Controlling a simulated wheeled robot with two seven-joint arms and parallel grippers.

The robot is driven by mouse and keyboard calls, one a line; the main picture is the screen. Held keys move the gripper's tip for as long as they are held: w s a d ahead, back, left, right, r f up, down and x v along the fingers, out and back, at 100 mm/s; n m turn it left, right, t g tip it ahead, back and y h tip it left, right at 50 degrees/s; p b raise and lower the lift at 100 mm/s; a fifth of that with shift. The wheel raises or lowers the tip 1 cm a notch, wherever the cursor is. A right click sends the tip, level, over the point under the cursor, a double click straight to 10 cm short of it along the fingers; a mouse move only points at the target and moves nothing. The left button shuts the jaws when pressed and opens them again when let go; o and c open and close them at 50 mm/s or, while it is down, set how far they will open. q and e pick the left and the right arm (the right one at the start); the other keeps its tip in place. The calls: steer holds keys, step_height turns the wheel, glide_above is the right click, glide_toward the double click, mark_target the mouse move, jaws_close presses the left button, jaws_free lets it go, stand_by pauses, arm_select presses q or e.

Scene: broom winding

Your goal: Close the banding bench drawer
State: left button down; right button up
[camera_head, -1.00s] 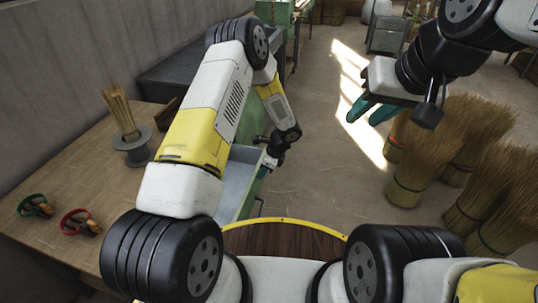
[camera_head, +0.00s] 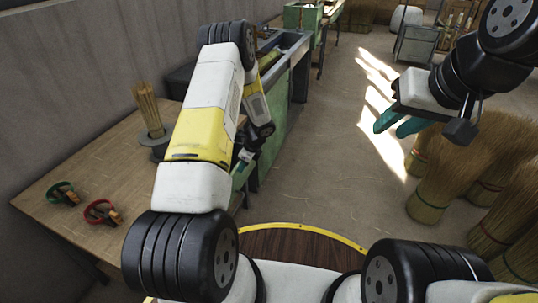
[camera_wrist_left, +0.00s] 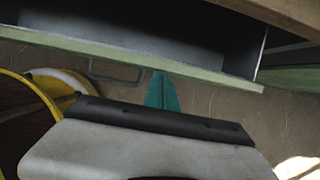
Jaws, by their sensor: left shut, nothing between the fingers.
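The bench drawer shows in the left wrist view, with a green front (camera_wrist_left: 215,75) and a grey bar handle (camera_wrist_left: 118,76). Its dark interior (camera_wrist_left: 150,35) shows between the front and the bench top edge, so the drawer is partly open. My left gripper (camera_wrist_left: 162,92) is shut and empty, its teal fingertips at the drawer front, right of the handle; whether they touch is unclear. In the head view my left gripper (camera_head: 241,163) is beside the green banding bench (camera_head: 272,125), and my arm hides most of the drawer. My right gripper (camera_head: 397,127) is open and empty, above the floor.
A wooden table (camera_head: 95,170) at left holds a straw bundle in a grey holder (camera_head: 155,135), a green-banded tool (camera_head: 62,192) and a red-banded tool (camera_head: 102,212). Several straw bundles (camera_head: 445,180) stand at right. The floor (camera_head: 320,170) between is clear.

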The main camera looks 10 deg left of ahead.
arm_select(q)
steer(key=w+a, duration=0.1)
steer(key=a, duration=0.6)
steer(key=shift+w+a, duration=0.3)
steer(key=shift+a, duration=0.1)
steer(key=shift+d, duration=0.1)
